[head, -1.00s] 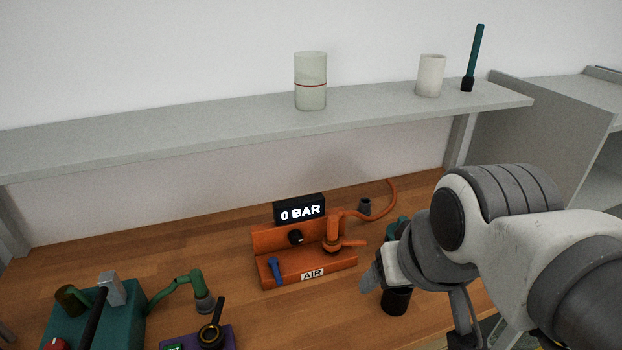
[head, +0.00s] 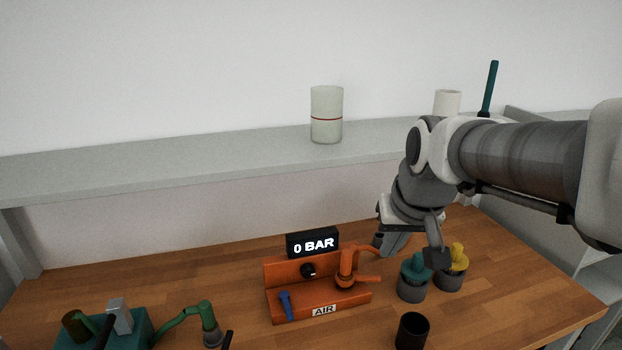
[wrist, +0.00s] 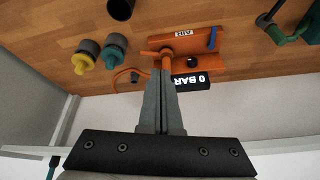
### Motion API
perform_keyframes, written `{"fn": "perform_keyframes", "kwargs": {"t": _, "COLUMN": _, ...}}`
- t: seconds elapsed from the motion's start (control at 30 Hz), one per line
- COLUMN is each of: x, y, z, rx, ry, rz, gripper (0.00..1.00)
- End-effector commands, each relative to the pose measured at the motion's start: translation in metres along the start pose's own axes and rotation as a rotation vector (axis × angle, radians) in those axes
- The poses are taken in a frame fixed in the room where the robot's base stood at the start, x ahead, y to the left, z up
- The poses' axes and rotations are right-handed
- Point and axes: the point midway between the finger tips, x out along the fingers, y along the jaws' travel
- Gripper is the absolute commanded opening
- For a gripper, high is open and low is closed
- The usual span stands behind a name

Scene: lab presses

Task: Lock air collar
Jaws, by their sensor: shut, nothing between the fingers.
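The orange air station (head: 318,303) stands on the wooden bench, with an "AIR" label, a blue lever (head: 286,304) and a black knob (head: 308,270). The orange air collar (head: 345,279), with its side handle, is at the right end, where the orange hose joins. The collar also shows in the wrist view (wrist: 167,53). The display (head: 313,243) reads 0 BAR. My gripper (head: 386,243) is empty, its fingers together, just right of and behind the collar in the head view. In the wrist view the shut fingertips (wrist: 163,74) overlap the hose below the collar; contact cannot be told.
Teal-topped (head: 413,279) and yellow-topped (head: 453,269) grey pots and a black cup (head: 411,331) stand right of the station. A teal machine (head: 130,326) is at the left. The grey shelf (head: 240,152) above holds a glass cylinder (head: 326,114).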

Motion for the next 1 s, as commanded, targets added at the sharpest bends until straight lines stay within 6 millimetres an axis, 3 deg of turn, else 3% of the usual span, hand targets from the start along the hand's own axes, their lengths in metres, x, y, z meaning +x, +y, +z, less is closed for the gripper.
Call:
{"fn": "perform_keyframes", "kwargs": {"t": 0.5, "x": 0.105, "y": 0.02, "z": -0.084, "rx": 0.04, "ry": -0.054, "rz": 0.025, "gripper": 0.0}}
{"fn": "perform_keyframes", "kwargs": {"t": 0.8, "x": 0.178, "y": 0.034, "z": -0.116, "rx": 0.054, "ry": -0.08, "rz": 0.05, "gripper": 0.0}}
{"fn": "perform_keyframes", "kwargs": {"t": 1.0, "x": 0.211, "y": 0.041, "z": -0.126, "rx": 0.056, "ry": -0.088, "rz": 0.062, "gripper": 0.0}}
